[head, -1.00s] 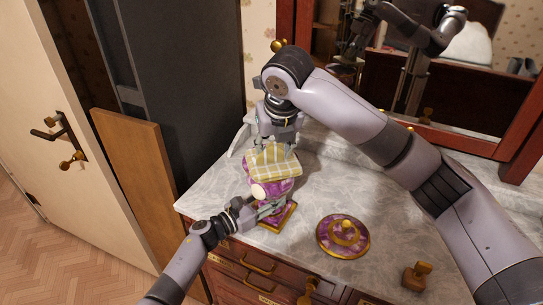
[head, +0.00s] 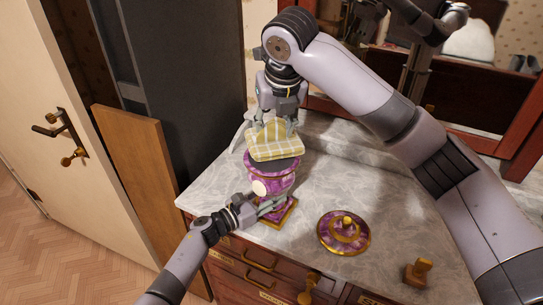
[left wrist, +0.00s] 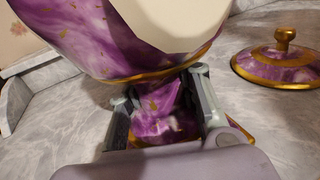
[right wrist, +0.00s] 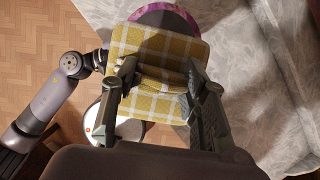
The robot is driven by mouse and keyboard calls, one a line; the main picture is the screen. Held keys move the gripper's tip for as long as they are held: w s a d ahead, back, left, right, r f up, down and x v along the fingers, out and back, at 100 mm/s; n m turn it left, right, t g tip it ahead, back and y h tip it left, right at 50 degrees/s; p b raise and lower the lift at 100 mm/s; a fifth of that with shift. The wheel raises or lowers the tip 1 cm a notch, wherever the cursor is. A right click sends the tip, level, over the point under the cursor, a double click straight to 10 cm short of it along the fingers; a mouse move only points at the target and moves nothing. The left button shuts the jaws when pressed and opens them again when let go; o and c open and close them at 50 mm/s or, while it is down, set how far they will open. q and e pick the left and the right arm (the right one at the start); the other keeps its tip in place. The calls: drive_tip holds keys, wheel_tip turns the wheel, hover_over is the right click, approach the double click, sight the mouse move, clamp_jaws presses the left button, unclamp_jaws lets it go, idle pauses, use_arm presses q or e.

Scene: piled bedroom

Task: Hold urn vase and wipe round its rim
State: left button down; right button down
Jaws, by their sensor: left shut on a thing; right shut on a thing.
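The purple and gold urn vase (head: 268,178) stands upright on the marble top near its front left corner. My left gripper (head: 268,205) is shut on the vase's narrow stem, just above its gold-edged foot; the left wrist view shows the fingers on either side of the stem (left wrist: 158,110). My right gripper (head: 276,124) is above the vase, shut on a yellow checked cloth (head: 274,142). In the right wrist view the cloth (right wrist: 155,68) is pinched between the fingers and covers most of the vase mouth. The dark opening shows below the cloth's front edge in the head view.
The vase's purple lid (head: 343,232) with a gold knob lies on the marble top (head: 310,190) to the right. A small gold-brown object (head: 418,272) stands near the front right. A mirror and raised marble edge bound the back.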

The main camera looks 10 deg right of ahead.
use_arm(q)
drive_tip(key=shift+r+b, duration=0.15)
drive_tip(key=shift+b, duration=0.35)
idle(1.2)
drive_tip(key=c, duration=1.8)
unclamp_jaws()
clamp_jaws()
drive_tip(key=shift+o, duration=0.6)
unclamp_jaws()
drive_tip(key=shift+f, duration=0.2)
drive_tip(key=c, duration=0.5)
drive_tip(key=o, duration=1.1)
drive_tip(key=shift+o, duration=0.2)
drive_tip(key=o, duration=0.3)
drive_tip(key=shift+o, duration=0.7)
